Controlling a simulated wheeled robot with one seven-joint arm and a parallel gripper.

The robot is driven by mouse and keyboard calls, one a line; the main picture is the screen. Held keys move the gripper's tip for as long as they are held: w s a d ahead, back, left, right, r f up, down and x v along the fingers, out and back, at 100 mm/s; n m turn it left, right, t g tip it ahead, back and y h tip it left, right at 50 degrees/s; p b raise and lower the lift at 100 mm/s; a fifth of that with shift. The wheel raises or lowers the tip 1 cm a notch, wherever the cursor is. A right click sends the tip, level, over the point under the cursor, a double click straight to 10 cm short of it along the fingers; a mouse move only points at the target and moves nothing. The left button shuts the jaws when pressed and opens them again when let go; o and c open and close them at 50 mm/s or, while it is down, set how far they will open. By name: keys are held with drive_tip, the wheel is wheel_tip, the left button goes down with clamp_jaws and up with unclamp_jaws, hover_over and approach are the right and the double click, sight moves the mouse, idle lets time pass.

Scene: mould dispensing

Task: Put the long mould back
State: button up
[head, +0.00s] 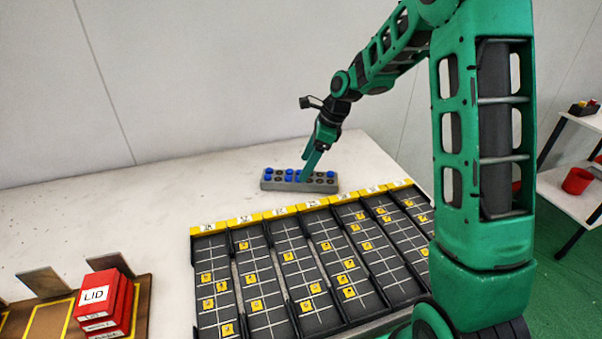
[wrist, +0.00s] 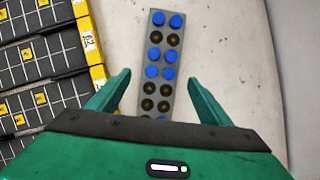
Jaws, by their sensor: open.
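The long mould (head: 268,184) is a grey block lying on the white table behind the black trays. It has two rows of round holes, some filled with blue pieces and some dark. In the wrist view the mould (wrist: 158,90) runs away from me, between and beyond my fingertips. My gripper (head: 310,172) is over the mould, pointing down. In the wrist view my gripper (wrist: 158,85) is open, with one finger on each side of the mould and a gap on both sides. I cannot tell its exact height above the mould.
Black gridded trays (head: 292,262) with yellow tags and labelled yellow ends (wrist: 92,44) stand in front of the mould. Red boxes marked LID (head: 100,297) sit on a brown board at the lower left. A shelf with a red bin (head: 577,181) is at the right. The table left of the mould is clear.

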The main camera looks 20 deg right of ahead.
drive_tip(key=v, duration=0.6)
drive_tip(key=shift+r, duration=0.35)
drive_tip(key=s+d+n+h, duration=0.1)
drive_tip(key=s+d+n, duration=0.3)
drive_tip(key=s, duration=0.9)
drive_tip(key=s+d+r+n+g+h, duration=0.1)
drive_tip(key=s+d+n, duration=0.3)
drive_tip(key=s, duration=0.9)
drive_tip(key=s+d+r+n+h, duration=0.1)
drive_tip(key=s+d+n, duration=0.4)
drive_tip(key=s, duration=0.8)
drive_tip(key=n+h, duration=0.1)
drive_tip(key=n, duration=0.2)
drive_tip(key=shift+s+g, duration=0.3)
drive_tip(key=shift+g, duration=0.1)
